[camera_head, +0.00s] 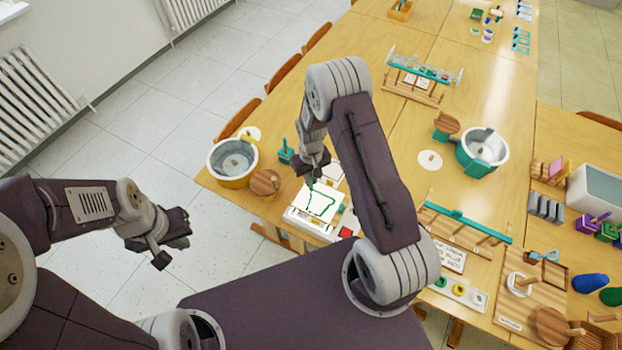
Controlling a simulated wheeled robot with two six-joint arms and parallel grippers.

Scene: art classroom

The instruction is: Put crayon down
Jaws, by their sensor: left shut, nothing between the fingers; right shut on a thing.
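My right gripper (314,168) points down over the near left part of the table and is shut on a thin green crayon (310,184). The crayon is mostly hidden by the fingers, and its lower end is over a white sheet (300,205) with a green line drawing. I cannot tell whether the tip touches the sheet. My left gripper (170,252) is shut and empty, off the table's left side above the floor.
A teal-barred wooden rack (465,228) lies to the right. Bare table (285,105) shows behind the basin.

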